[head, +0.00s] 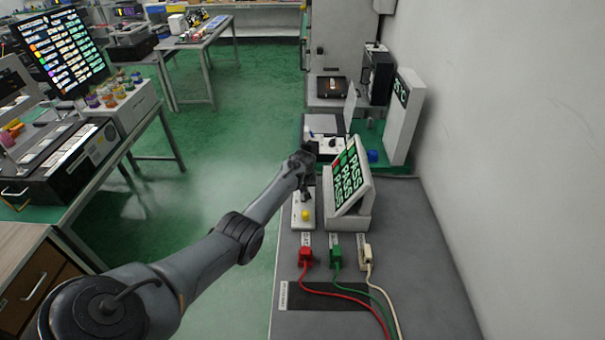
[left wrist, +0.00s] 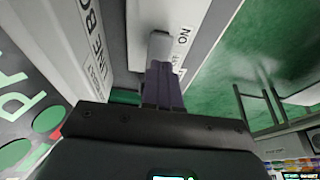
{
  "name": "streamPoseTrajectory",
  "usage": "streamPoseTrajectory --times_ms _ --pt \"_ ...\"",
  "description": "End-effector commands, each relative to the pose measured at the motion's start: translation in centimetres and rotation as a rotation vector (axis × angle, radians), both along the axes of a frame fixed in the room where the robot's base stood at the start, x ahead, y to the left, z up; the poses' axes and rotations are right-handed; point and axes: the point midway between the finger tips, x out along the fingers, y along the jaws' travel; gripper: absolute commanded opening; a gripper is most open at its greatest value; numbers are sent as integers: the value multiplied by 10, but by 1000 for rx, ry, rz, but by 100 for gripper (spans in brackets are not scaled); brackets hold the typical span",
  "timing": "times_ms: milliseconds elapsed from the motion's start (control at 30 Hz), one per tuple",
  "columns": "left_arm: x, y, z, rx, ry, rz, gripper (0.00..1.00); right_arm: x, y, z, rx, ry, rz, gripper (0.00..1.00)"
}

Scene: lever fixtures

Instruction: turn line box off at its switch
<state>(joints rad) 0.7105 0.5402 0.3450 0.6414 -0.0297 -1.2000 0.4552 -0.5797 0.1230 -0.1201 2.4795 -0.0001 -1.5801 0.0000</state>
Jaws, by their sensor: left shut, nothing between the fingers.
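The line box is a light grey housing with a slanted dark panel of green lettering (head: 350,182), on the grey bench at right. In the left wrist view its side with the partly seen "LINE BO" label (left wrist: 91,32) runs along the left. My right gripper is not in view.
A white base with a yellow knob (head: 305,215) stands in front of my gripper. Red (head: 306,256), green (head: 335,257) and cream (head: 367,254) plugs with cables sit on the near bench. A white upright panel (head: 404,118) stands behind the box; a wall is at right.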

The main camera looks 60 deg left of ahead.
Motion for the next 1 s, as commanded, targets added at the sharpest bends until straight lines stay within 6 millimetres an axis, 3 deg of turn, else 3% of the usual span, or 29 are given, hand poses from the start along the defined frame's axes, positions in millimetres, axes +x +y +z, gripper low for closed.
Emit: streamPoseTrajectory --times_ms 33,233,700,1000 --pt "0 -1 12 -1 1 -1 0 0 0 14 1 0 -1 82" --pt "1 -7 37 -1 1 -4 0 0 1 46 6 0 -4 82" --pt "-14 -30 99 1 -1 -5 0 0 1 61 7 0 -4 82" --pt "-18 -37 118 -1 1 -4 0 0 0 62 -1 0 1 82"
